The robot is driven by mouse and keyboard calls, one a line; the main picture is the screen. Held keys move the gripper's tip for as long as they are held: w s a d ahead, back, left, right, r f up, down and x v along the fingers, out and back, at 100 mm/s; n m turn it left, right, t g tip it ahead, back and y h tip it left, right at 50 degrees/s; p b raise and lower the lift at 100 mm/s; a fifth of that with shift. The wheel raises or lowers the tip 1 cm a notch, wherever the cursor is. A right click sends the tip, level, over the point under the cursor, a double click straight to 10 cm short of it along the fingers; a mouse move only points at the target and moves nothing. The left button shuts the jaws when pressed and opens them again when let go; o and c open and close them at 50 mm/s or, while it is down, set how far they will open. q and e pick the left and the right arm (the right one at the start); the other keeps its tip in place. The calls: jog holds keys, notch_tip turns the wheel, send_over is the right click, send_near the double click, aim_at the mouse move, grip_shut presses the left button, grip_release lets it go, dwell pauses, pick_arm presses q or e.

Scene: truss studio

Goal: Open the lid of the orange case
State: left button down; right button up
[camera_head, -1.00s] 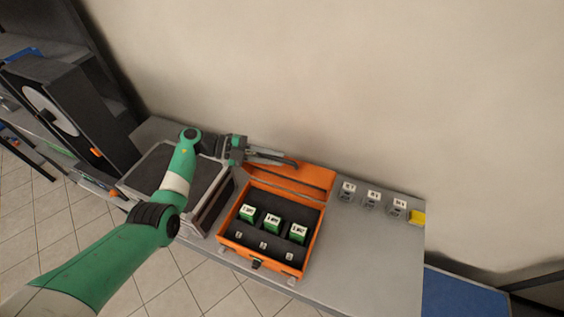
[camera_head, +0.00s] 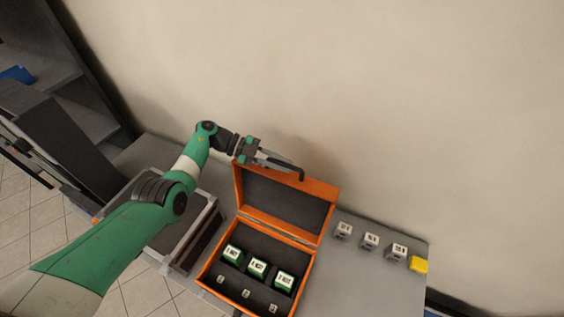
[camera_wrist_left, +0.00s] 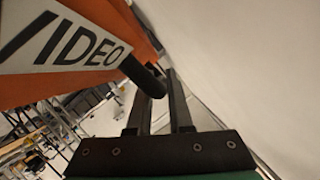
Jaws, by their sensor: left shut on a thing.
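The orange case (camera_head: 266,235) sits on the grey table with its lid (camera_head: 318,189) standing raised at the back, its dark lining facing the camera. Several green blocks with white labelled tops (camera_head: 257,267) and small pale pieces (camera_head: 246,293) are inside. My left gripper (camera_head: 284,164) is at the lid's upper edge, shut on a dark bar-like part of the lid. In the left wrist view, the fingers (camera_wrist_left: 161,90) are by that dark bar (camera_wrist_left: 143,77), beside the lid's orange outer face with a white "VIDEO" label (camera_wrist_left: 66,38). My right gripper is not in view.
A grey-edged dark case (camera_head: 180,232) stands left of the orange case. The wall is close behind the lid. The grey tabletop (camera_head: 360,290) is clear at front right.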

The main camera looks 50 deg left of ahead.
pick_arm(q)
jog(key=c, duration=1.1)
grip_release()
jog(key=shift+s+f, duration=0.1)
jog(key=shift+s+a, duration=0.15)
jog(key=shift+a, duration=0.15)
jog(key=b+v, duration=0.2)
jog(key=v, duration=0.9)
jog(key=shift+d, duration=0.1)
